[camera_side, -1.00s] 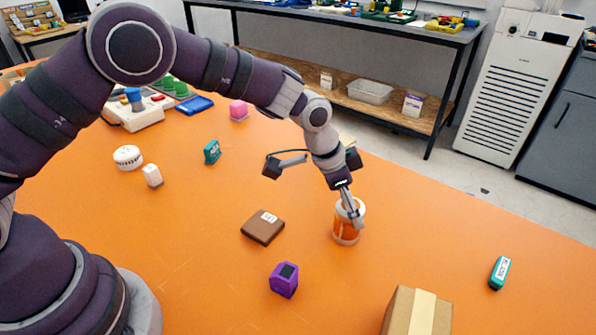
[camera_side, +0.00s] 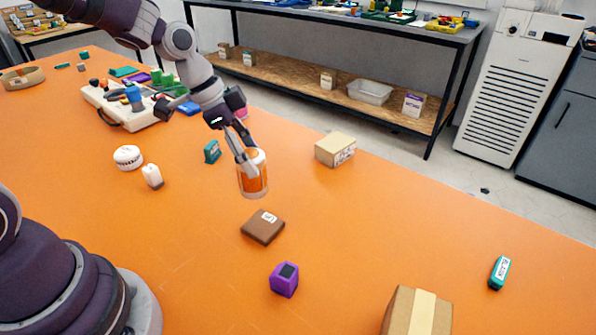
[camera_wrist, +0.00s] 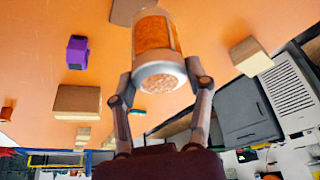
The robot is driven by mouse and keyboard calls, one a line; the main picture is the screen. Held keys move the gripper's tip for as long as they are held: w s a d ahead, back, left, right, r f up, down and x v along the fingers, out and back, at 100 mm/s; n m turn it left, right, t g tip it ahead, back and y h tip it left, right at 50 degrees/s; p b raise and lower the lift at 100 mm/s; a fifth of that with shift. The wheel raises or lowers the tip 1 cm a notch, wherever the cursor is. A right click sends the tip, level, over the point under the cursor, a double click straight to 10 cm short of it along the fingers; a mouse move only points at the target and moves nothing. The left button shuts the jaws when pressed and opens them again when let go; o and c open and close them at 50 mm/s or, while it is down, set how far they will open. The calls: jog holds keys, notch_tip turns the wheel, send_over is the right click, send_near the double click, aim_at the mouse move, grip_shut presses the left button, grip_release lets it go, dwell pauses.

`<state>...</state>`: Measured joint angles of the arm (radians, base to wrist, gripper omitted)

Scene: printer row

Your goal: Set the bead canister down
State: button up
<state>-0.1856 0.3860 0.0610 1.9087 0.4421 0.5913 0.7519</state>
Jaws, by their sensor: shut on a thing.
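The bead canister (camera_side: 253,181), a clear cylinder of orange beads with a pale rim, is upright in the side view. My gripper (camera_side: 244,160) is shut on it from above, with the fingers against its upper sides. It seems to be off the table, but the side view does not clearly show the gap beneath. In the wrist view the canister (camera_wrist: 157,45) is between the two fingertips (camera_wrist: 160,80), its grey-rimmed end facing the camera.
A flat brown box (camera_side: 263,227) is just in front of the canister, with a purple cube (camera_side: 284,280) nearer. A teal block (camera_side: 212,152) stands to its left and a cardboard box (camera_side: 335,150) to its right.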

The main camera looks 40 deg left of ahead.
jog(key=s+a+f, duration=0.2)
jog(key=s+a, duration=0.2)
jog(key=s, duration=0.5)
jog(key=shift+w+a+f, duration=0.2)
jog(key=shift+w+f, duration=0.6)
jog(key=shift+w, duration=1.8)
jog(key=shift+w+a+f, duration=0.25)
jog(key=shift+w+f, duration=0.55)
jog(key=shift+w, duration=1.8)
jog(key=shift+w+a+f, duration=0.2)
jog(key=shift+w+f, duration=0.6)
jog(key=shift+w, duration=1.8)
jog(key=shift+f, duration=0.1)
jog(key=o, duration=1.2)
